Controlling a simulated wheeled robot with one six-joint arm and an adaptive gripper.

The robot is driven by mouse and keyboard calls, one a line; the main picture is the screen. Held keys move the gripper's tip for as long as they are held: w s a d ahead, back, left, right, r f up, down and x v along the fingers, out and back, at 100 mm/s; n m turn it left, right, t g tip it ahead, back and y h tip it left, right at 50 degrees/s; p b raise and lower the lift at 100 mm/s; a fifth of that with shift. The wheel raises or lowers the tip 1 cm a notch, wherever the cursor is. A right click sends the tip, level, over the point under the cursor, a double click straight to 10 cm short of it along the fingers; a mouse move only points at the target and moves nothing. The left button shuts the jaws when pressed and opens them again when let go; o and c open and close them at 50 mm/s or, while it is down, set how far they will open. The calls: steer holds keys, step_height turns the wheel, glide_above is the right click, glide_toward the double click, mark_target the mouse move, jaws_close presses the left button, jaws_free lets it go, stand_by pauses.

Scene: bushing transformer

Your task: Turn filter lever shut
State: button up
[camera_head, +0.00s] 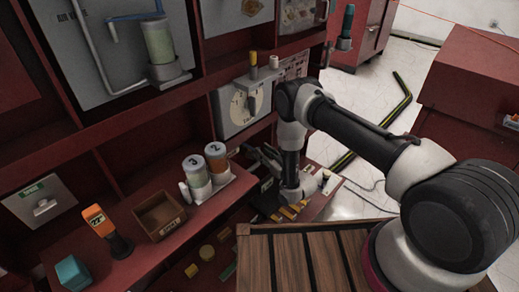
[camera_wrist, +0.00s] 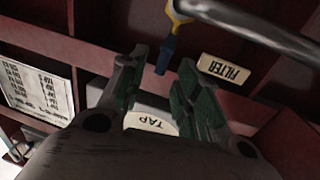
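In the wrist view the FILTER label (camera_wrist: 223,69) appears upside down on a red-brown frame. Left of it hangs a lever with a blue grip (camera_wrist: 166,55) and a yellow upper part (camera_wrist: 179,13), beside a grey pipe (camera_wrist: 250,28). I take this to be the filter lever. My gripper (camera_wrist: 157,68) is open and empty, with green pads; the blue grip shows in the gap between its fingertips. Whether they touch it cannot be told. In the head view my gripper (camera_head: 262,158) is partly hidden behind my wrist, and I cannot make out the lever there.
A TAP label (camera_wrist: 152,123) shows behind my fingers. In the head view, two numbered cans (camera_head: 206,168), a wooden box (camera_head: 160,215) and an orange meter (camera_head: 103,227) stand on the red shelf. A dial panel (camera_head: 246,102) is above my gripper. Open floor lies right.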

steer(key=shift+x, duration=1.75)
jaws_close()
